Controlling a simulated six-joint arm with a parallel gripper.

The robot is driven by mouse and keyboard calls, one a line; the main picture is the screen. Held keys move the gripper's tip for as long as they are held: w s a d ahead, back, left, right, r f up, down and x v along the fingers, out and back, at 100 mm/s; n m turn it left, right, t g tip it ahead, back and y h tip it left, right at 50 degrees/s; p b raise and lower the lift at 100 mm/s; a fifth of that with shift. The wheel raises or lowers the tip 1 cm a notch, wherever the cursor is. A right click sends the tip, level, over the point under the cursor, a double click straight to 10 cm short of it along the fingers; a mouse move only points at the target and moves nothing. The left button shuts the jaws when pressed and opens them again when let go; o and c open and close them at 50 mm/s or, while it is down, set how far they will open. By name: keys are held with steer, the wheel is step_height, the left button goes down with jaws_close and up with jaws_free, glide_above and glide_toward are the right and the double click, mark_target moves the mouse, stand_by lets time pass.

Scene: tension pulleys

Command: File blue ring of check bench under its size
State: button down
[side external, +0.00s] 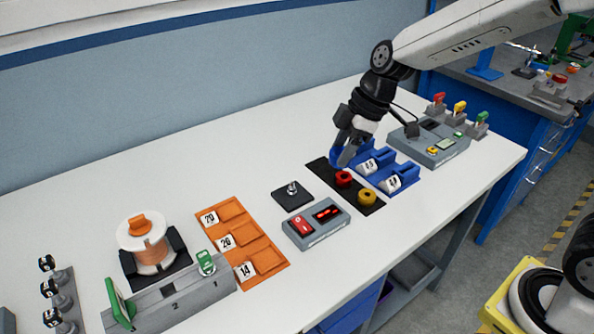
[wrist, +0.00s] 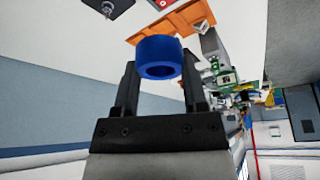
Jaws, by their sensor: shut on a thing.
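The blue ring (wrist: 159,57) is between the fingertips of my gripper (wrist: 158,70) in the wrist view, and the fingers are shut on it. In the side view my gripper (side external: 346,152) is over the back end of a black strip (side external: 320,168), with a bit of blue at its tips. A red ring (side external: 343,179) and a yellow ring (side external: 367,197) sit on that strip. A black plate with an upright metal peg (side external: 292,188) stands left of it. A grey box with a red display (side external: 316,223) is in front of the plate.
Orange trays (side external: 242,238) labelled 20, 26 and 14 lie left of the peg plate. Blue trays with labels (side external: 393,183) lie right of the strip, beside a grey control box (side external: 430,143). A copper spool (side external: 147,243) stands at left. The back of the bench is clear.

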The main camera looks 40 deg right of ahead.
steer(key=w+a+f, duration=0.5)
steer(key=w+a, duration=0.1)
steer(key=a, duration=0.2)
glide_above(241, 233)
steer(key=d, duration=0.1)
steer(key=f, duration=0.7)
steer(key=shift+s+d, duration=0.1)
steer(key=shift+s, duration=0.25)
steer(key=shift+f, duration=0.2)
steer(key=shift+f, duration=2.2)
steer(key=shift+f, duration=0.9)
steer(key=shift+c, duration=0.3)
jaws_free()
steer(key=shift+o, duration=0.3)
steer(key=shift+r, duration=0.15)
